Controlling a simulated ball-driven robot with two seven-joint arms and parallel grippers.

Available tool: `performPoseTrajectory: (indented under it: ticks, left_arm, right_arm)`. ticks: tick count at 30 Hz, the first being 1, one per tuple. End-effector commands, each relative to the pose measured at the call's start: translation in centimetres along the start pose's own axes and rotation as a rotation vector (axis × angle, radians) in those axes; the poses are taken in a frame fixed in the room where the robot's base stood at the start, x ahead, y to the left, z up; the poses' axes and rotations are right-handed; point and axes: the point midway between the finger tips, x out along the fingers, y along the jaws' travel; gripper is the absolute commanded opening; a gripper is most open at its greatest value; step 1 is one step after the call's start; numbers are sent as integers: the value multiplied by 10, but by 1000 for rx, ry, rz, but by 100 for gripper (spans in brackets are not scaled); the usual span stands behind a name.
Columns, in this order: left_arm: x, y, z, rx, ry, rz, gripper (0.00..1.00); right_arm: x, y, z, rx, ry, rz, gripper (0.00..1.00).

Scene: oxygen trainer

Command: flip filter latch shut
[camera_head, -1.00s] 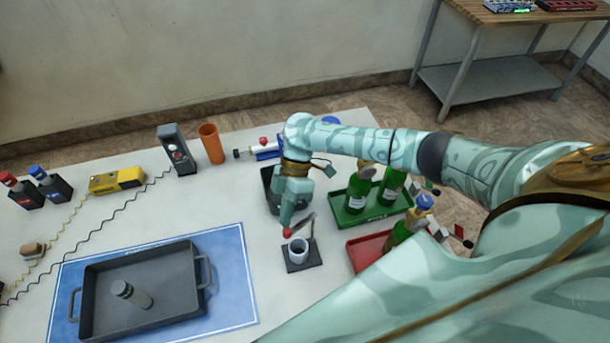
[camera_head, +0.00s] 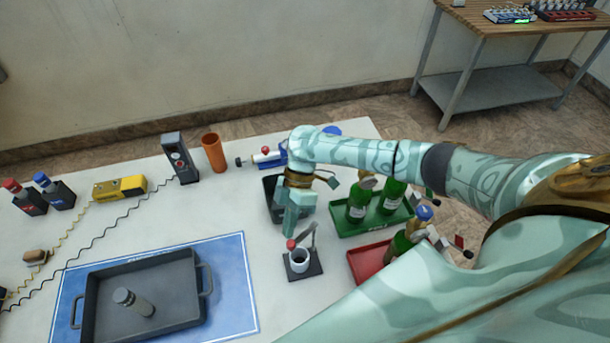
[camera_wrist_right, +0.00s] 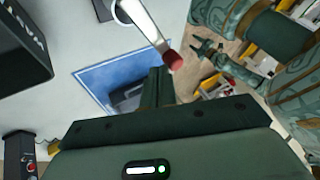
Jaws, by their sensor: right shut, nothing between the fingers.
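The filter holder is a small white cup (camera_head: 299,257) on a dark square base (camera_head: 304,273), right of the blue mat. Its latch is a metal lever with a red tip (camera_head: 291,244), standing up and tilted beside the cup. In the right wrist view the lever (camera_wrist_right: 143,22) slants down to its red tip (camera_wrist_right: 174,60). My right gripper (camera_head: 290,233) is shut and empty, pointing down just above and behind the red tip. The shut fingers (camera_wrist_right: 157,86) also show beside the tip in the right wrist view; I cannot tell whether they touch it.
A dark bin (camera_head: 271,204) stands behind the gripper. A green tray (camera_head: 377,226) with green bottles and a red tray (camera_head: 362,266) lie to the right. A grey pan (camera_head: 177,320) with a small cylinder sits on the blue mat (camera_head: 238,290) to the left.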

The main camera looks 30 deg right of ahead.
Motion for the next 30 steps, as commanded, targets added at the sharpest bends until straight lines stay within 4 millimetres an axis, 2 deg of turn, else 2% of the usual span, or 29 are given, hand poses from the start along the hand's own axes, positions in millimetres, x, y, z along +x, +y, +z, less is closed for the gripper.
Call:
performPoseTrajectory:
  ticks: [5, 12, 18, 24, 30]
  left_arm:
    - [-2, 0, 0, 0, 0, 0, 53]
    - [-4, -1, -1, 0, 1, -1, 53]
    - [-5, -1, -1, 0, 1, -1, 53]
    - [-6, -1, -1, 0, 1, -1, 53]
    - [-6, -1, -1, 0, 1, -1, 53]
  right_arm:
    - [-30, 1, 0, -2, -2, 5, 0]
    - [-90, 1, 0, 0, -1, 6, 0]
    - [-132, 0, 0, 0, 0, 4, 0]
    - [-154, 0, 0, -1, 0, 2, 0]
    - [-159, 0, 0, 0, 0, 1, 0]
